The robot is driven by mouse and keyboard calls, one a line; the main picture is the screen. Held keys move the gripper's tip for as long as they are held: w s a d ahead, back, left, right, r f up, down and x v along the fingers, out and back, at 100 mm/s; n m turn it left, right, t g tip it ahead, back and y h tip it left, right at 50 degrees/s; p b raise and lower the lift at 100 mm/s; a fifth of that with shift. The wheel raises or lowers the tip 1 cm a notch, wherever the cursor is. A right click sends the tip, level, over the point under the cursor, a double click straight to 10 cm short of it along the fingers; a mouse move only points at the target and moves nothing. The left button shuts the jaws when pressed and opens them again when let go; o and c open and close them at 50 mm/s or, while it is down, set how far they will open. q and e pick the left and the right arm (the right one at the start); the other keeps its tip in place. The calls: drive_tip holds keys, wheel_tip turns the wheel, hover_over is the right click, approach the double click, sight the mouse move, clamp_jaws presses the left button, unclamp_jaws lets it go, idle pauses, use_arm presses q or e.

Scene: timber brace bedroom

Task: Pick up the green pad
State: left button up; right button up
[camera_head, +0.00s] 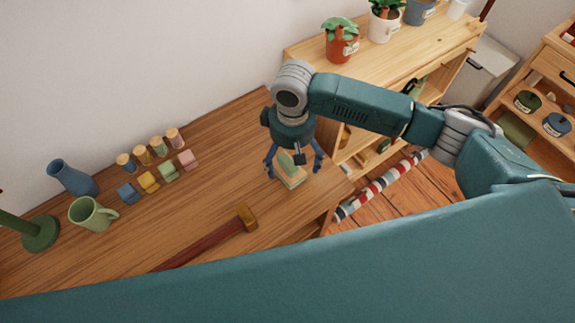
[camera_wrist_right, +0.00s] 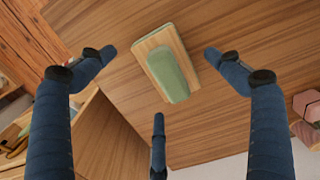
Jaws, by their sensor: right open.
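The green pad (camera_wrist_right: 168,75) lies on a small light wooden block (camera_wrist_right: 147,47) on the brown wooden table. In the head view the pad (camera_head: 286,163) is partly hidden by my right gripper (camera_head: 294,166), which points down over it. In the right wrist view my right gripper (camera_wrist_right: 160,85) has its blue fingers spread wide, with the pad between and beyond them. The fingers are apart from the pad and hold nothing. My left gripper is not in view.
A hammer (camera_head: 247,216) lies in front of the pad. Small colored blocks (camera_head: 168,171), a green mug (camera_head: 92,213) and a blue vase (camera_head: 72,178) stand to the left. A wooden shelf (camera_head: 440,50) with potted plants stands behind at the right, close to my right arm.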

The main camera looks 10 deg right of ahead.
drive_tip(key=shift+f, duration=0.95)
drive_tip(key=shift+c, duration=0.2)
drive_tip(key=c, duration=1.3)
drive_tip(key=shift+w+r, duration=0.1)
drive_tip(key=shift+r, duration=0.35)
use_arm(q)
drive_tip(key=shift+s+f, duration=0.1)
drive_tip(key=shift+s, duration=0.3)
use_arm(e)
wheel_tip(320, 180, up, 19)
drive_tip(key=shift+r, duration=0.1)
